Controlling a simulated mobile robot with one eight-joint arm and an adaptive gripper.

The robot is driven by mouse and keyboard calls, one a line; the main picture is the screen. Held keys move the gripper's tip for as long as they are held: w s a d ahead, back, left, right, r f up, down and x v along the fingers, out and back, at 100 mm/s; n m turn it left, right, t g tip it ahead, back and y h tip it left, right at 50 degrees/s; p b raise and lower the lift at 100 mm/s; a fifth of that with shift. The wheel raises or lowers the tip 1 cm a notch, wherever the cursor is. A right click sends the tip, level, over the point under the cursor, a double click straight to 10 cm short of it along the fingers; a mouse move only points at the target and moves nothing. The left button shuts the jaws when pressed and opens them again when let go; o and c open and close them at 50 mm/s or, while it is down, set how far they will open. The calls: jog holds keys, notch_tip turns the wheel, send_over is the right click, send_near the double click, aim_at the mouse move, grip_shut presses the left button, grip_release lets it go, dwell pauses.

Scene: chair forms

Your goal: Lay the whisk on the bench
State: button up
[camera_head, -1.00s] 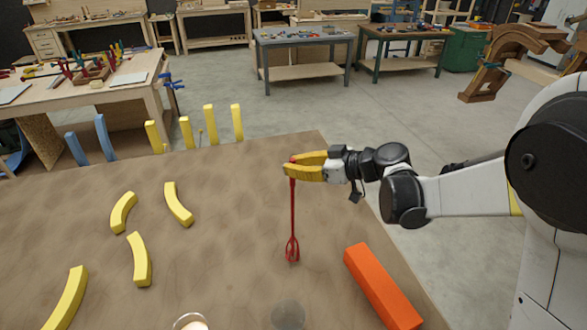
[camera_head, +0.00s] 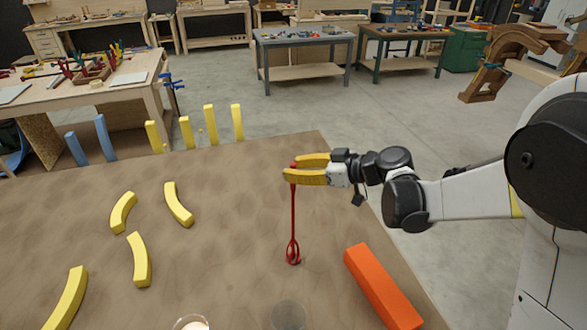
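The red whisk (camera_head: 293,215) is upright over the brown bench (camera_head: 230,235), with its handle at the top and its wire head at the bottom. The head appears to be at or very near the bench surface; I cannot tell for certain whether it touches. My gripper (camera_head: 291,169) has yellow fingers pointing left at the top of the handle. The fingers are apart with a gap showing between them, and the handle top is at their tips. The nearer finger hides part of the handle.
An orange bar (camera_head: 382,285) lies right of the whisk. A clear glass (camera_head: 289,316) and a candle-like cup (camera_head: 190,323) stand at the front edge. Curved yellow pieces (camera_head: 139,260) lie to the left. Upright yellow blocks (camera_head: 237,122) line the back. The bench between them is clear.

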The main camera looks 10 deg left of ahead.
jog(key=v, duration=1.1)
jog(key=s+d+f+m+t+h, duration=0.2)
jog(key=s+d+m+h, duration=1.1)
jog(key=s+d, duration=0.7)
jog(key=shift+s+f+m+t, duration=0.35)
jog(key=shift+s+m+t, duration=0.05)
jog(key=shift+s+m, duration=0.25)
jog(key=shift+a, duration=0.1)
